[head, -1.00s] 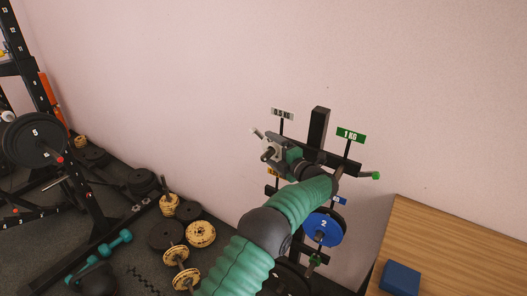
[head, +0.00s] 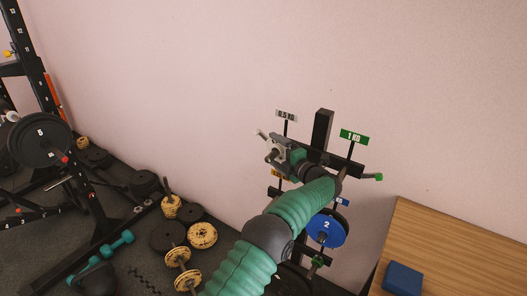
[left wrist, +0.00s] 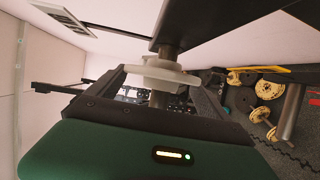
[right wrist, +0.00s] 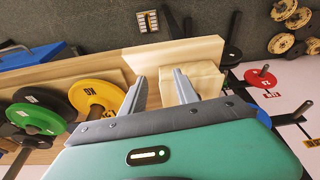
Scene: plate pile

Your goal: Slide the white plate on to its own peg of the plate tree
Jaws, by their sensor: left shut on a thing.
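The small white plate (left wrist: 160,76) is between the fingers of my left gripper (left wrist: 157,82), which is shut on it. In the left wrist view a grey metal peg (left wrist: 168,48) comes from a black bar and lines up with the plate's centre; a metal end also shows below it. The plate looks to be around the peg; how far along is hard to tell. In the head view my left gripper (head: 277,150) is at the plate tree (head: 322,132), just below the 0.5 KG sign (head: 286,116). My right gripper (right wrist: 158,82) is open and empty.
A blue plate (head: 326,229) hangs low on the tree, behind my left arm. The 1 KG peg (head: 372,177) sticks out right. A wooden table (head: 440,245) stands at right. Yellow (right wrist: 97,94) and green (right wrist: 36,117) plates and a beige block (right wrist: 190,80) are near my right gripper.

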